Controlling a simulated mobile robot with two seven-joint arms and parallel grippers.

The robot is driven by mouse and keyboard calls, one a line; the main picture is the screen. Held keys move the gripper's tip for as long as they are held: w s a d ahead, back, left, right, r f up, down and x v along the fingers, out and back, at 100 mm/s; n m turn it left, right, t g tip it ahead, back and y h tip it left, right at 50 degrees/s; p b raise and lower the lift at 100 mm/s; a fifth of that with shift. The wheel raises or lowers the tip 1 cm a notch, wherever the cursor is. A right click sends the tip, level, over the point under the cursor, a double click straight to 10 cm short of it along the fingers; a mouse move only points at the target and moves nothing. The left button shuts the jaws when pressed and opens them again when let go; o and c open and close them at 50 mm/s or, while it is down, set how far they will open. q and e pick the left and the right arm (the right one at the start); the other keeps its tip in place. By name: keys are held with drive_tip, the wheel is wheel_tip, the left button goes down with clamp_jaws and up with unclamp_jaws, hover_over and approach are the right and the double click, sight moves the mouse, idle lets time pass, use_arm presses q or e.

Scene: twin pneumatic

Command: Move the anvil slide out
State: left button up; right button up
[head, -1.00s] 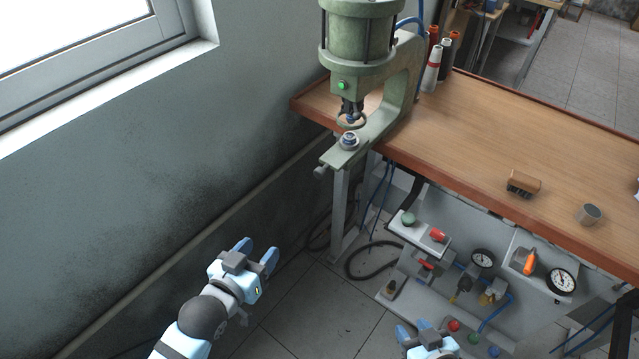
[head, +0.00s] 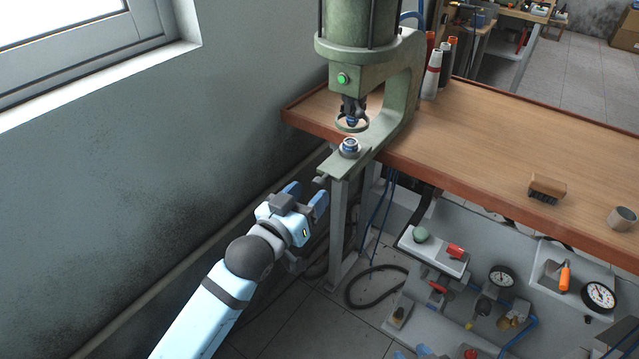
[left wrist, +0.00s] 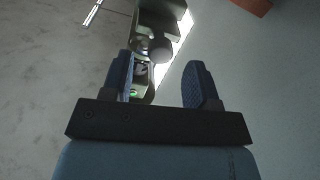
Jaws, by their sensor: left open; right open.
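The anvil slide (head: 341,167) is the green bar sticking out at the front of the press, below its ram. A round metal die (head: 349,147) sits on it, and a small grey knob (head: 319,181) is at its front end. My left gripper (head: 306,194) is open, just below and left of the knob, with nothing visibly held. In the left wrist view its fingers (left wrist: 158,80) are apart, with part of the press (left wrist: 155,48) beyond them; contact cannot be told.
The green press (head: 358,65) stands on the wooden bench (head: 480,130). The wall (head: 130,190) is close on the left. A panel with gauges (head: 502,276) is below.

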sight(316, 187)
use_arm(q)
drive_tip(key=shift+x, duration=2.3)
use_arm(e)
drive_tip(key=shift+w+r, duration=0.1)
drive_tip(key=shift+r, duration=0.05)
